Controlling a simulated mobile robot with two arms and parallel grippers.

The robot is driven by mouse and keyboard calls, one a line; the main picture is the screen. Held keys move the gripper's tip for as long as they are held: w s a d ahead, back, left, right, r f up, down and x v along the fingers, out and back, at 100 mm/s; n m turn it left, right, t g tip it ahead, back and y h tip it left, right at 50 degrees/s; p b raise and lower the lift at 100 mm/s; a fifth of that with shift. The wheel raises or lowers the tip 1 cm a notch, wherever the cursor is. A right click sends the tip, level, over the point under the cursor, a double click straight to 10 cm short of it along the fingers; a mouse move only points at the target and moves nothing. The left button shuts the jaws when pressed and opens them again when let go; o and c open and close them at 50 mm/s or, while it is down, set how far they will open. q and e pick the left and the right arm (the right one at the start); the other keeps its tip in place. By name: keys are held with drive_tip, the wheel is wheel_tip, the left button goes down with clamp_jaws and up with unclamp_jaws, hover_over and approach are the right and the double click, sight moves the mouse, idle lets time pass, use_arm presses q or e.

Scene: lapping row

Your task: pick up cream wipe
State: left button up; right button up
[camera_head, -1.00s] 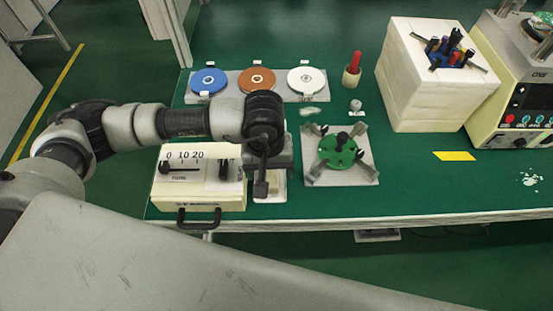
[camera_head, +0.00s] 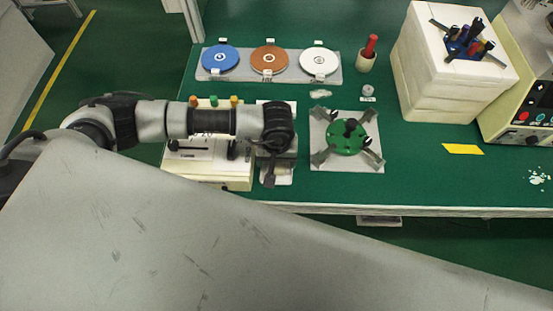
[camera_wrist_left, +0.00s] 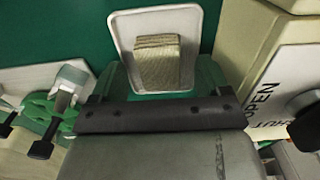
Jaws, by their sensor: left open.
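The cream wipe (camera_wrist_left: 157,62) is a folded, ribbed pad lying in a white, round-cornered tray (camera_wrist_left: 122,32) in the left wrist view. My left gripper (camera_wrist_left: 155,92) is open and empty just on the near side of it in that view. In the head view the left gripper (camera_head: 270,176) hangs over the tray, between the cream box and the green fixture. There the gripper and wrist cover most of the tray, and I cannot make out the wipe. My right gripper is not in view.
The cream box (camera_head: 205,182) with coloured knobs stands close left of the gripper. The green four-armed fixture (camera_head: 347,137) is close on the right. Blue, brown and white discs (camera_head: 319,62) lie on a strip behind.

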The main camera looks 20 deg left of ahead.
use_arm(q)
drive_tip(key=shift+f, duration=0.3)
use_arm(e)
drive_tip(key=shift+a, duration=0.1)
use_arm(q)
drive_tip(key=c, duration=1)
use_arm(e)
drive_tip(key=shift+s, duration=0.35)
use_arm(q)
drive_tip(key=shift+r, duration=0.1)
drive_tip(key=shift+w+r, duration=0.1)
drive_tip(key=shift+r, duration=0.4)
wheel_tip(320, 180, up, 3)
drive_tip(key=shift+f+b, duration=0.1)
drive_tip(key=shift+b, duration=0.55)
drive_tip(key=w+d+r+b, duration=0.3)
drive_tip(key=w+d+r, duration=0.4)
drive_tip(key=d, duration=0.2)
drive_tip(key=shift+w+b, duration=0.2)
drive_tip(key=shift+b, duration=0.1)
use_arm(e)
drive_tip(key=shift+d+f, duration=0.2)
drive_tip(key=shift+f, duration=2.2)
